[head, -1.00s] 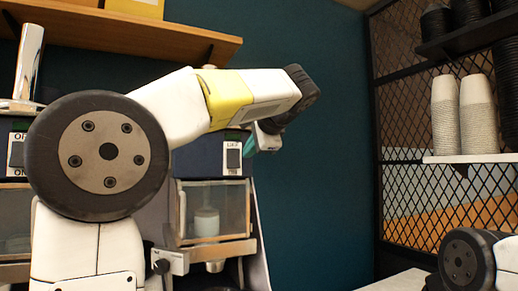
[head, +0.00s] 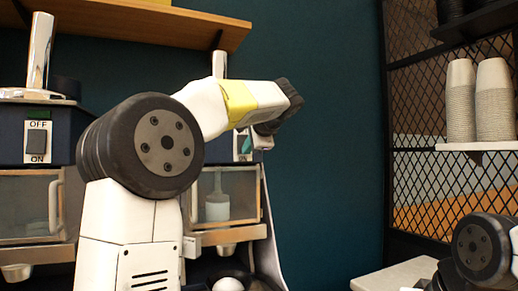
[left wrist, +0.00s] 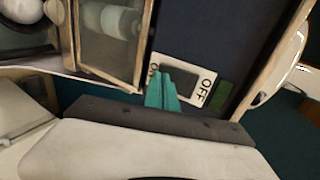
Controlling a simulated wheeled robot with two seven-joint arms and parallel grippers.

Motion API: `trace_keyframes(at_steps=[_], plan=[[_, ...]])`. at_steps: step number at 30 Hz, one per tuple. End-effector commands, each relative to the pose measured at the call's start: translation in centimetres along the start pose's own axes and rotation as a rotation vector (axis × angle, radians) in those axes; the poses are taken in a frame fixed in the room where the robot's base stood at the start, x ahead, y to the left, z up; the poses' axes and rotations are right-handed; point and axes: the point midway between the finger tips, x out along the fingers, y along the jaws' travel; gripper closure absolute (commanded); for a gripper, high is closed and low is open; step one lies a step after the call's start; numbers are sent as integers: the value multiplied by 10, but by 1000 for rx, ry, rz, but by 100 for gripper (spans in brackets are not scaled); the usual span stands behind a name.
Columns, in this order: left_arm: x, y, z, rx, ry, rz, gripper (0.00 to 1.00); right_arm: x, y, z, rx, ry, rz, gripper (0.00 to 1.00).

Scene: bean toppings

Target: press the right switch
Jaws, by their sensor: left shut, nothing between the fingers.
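The right switch is a dark rocker on a white plate marked OFF. It is on the dark blue front of the right machine and is partly covered in the head view (head: 243,157). The left wrist view shows the switch plate (left wrist: 207,88) close up. My left gripper (left wrist: 163,88) has its teal fingers shut and empty, in front of the plate's ON end. I cannot tell whether they touch the rocker. In the head view my left gripper (head: 246,143) is mostly hidden behind its own wrist. My right gripper is out of view.
A left machine with its own OFF/ON switch (head: 37,142) stands at the far left. Below the right switch is a clear-fronted compartment (head: 232,197). A wooden shelf (head: 140,24) runs above. Stacked cups (head: 477,100) stand on a rack at the right.

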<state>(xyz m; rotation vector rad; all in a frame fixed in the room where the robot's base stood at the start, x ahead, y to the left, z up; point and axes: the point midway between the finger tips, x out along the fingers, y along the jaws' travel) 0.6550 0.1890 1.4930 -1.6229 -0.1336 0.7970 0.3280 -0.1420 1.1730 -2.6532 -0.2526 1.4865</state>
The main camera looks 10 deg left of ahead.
Motion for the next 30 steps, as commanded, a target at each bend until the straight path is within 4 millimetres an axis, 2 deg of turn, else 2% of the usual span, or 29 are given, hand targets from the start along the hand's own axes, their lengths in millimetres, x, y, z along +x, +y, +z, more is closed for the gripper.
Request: trace_keyframes(at_steps=[3,11,24,30], plan=[[8,1,0,0,-1,1,100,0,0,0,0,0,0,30],[7,0,0,0,-1,0,100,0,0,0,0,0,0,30],[0,-18,1,-3,1,-9,100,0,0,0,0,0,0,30],[0,-18,2,-2,-2,-8,100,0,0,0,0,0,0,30]])
